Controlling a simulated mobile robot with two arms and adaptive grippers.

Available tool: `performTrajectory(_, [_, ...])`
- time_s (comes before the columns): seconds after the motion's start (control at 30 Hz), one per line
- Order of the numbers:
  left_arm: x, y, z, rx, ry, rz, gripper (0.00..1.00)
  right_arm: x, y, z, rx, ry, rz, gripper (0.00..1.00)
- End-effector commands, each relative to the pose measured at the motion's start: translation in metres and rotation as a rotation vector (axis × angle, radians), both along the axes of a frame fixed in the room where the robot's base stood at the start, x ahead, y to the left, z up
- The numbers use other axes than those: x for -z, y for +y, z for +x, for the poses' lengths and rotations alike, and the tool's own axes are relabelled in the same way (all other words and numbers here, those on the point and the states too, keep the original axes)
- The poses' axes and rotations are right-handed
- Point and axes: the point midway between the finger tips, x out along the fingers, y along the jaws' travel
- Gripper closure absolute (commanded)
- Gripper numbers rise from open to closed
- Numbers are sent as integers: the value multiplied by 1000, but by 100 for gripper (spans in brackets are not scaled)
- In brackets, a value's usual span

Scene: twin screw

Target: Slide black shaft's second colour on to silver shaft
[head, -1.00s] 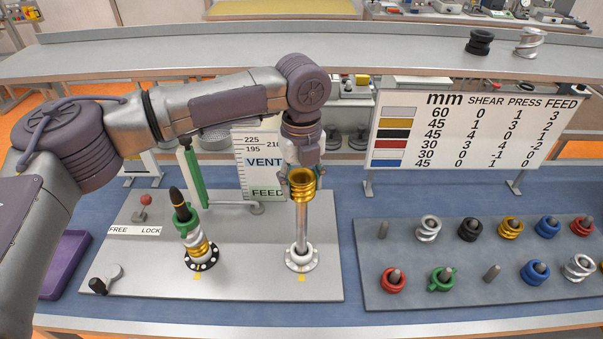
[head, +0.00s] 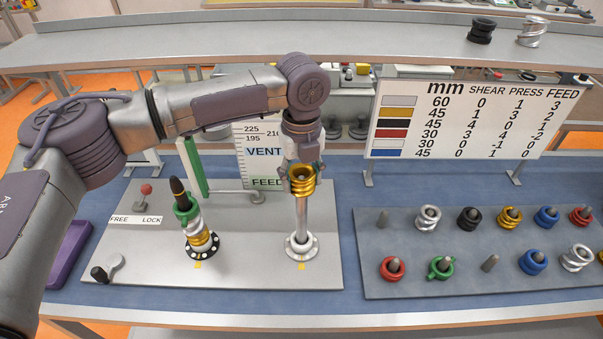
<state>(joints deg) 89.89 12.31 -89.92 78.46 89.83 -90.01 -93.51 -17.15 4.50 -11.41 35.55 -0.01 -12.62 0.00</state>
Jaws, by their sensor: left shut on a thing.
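My left gripper (head: 303,163) is shut on a gold ring (head: 302,181) at the upper end of the silver shaft (head: 302,215). The ring is in line with the shaft; I cannot tell how far the shaft's tip reaches into it. The silver shaft stands upright on a pale flange (head: 301,246). The black shaft (head: 177,187) leans at the left on a black dotted flange (head: 203,250). It carries a green ring (head: 185,210) above a silver ring (head: 193,226) and a gold ring (head: 202,241). My right gripper is out of view.
A rack plate (head: 440,285) with red, green, blue, gold, black and silver rings on pegs lies at the right. A chart board (head: 450,120) stands behind it. A VENT/FEED gauge (head: 262,155) stands behind the silver shaft. A red-knobbed lever (head: 146,190) and a purple tray (head: 68,252) are left.

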Motion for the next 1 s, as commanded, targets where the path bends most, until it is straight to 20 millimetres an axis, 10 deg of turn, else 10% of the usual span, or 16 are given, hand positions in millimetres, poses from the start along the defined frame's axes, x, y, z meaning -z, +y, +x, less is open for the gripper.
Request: performTrajectory(1.0, [52,0,0,0,0,-1,93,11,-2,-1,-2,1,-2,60])
